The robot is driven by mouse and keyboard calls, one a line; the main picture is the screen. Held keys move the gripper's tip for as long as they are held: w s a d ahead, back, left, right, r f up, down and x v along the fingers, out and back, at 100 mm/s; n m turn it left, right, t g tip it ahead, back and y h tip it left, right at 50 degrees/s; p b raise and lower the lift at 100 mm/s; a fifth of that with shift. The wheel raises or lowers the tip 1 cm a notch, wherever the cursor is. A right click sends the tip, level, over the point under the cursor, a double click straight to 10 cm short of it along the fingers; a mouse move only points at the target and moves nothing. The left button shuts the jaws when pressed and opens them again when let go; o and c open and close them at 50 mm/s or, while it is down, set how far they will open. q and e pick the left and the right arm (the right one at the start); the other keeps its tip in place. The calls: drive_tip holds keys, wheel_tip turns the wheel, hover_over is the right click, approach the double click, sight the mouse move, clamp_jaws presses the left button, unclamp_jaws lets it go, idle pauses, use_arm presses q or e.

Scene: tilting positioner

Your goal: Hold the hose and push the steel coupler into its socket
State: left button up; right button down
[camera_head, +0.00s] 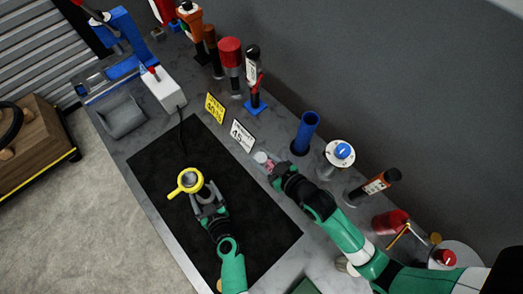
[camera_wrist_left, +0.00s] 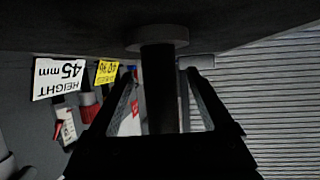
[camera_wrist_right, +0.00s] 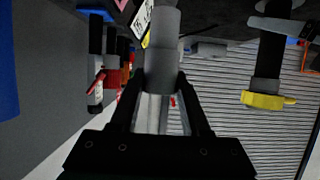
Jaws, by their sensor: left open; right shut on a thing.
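My right gripper (camera_head: 270,165) is shut on a grey cylinder, which looks like the steel coupler (camera_wrist_right: 163,55). Its round end (camera_head: 261,157) shows at the mat's far right edge. A black upright post, probably the hose (camera_wrist_left: 158,90), stands on a round grey base (camera_wrist_left: 157,38). A yellow collar with a side lug (camera_head: 186,182) surrounds its grey top; the collar also shows in the right wrist view (camera_wrist_right: 268,100). My left gripper (camera_head: 207,203) is open, with its fingers on either side of the post. I cannot make out the socket's opening.
A black mat (camera_head: 160,165) covers the bench middle. A white "45 mm" sign (camera_head: 242,135) and a yellow sign (camera_head: 215,108) stand behind it. A blue tube (camera_head: 305,132) and several handled tools line the wall side. The mat's left part is clear.

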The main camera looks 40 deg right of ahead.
sight(265, 165)
use_arm(q)
drive_tip(key=b+x, duration=0.2)
drive_tip(key=x, duration=0.1)
drive_tip(key=shift+s+f, duration=0.1)
drive_tip(key=shift+f, duration=0.1)
use_arm(e)
wheel_tip(265, 165, down, 3)
use_arm(q)
drive_tip(key=shift+w+d+b, duration=0.1)
drive_tip(key=shift+w+b, duration=0.2)
drive_tip(key=shift+w, duration=0.3)
use_arm(e)
drive_tip(key=shift+f, duration=0.4)
use_arm(q)
clamp_jaws()
idle(0.8)
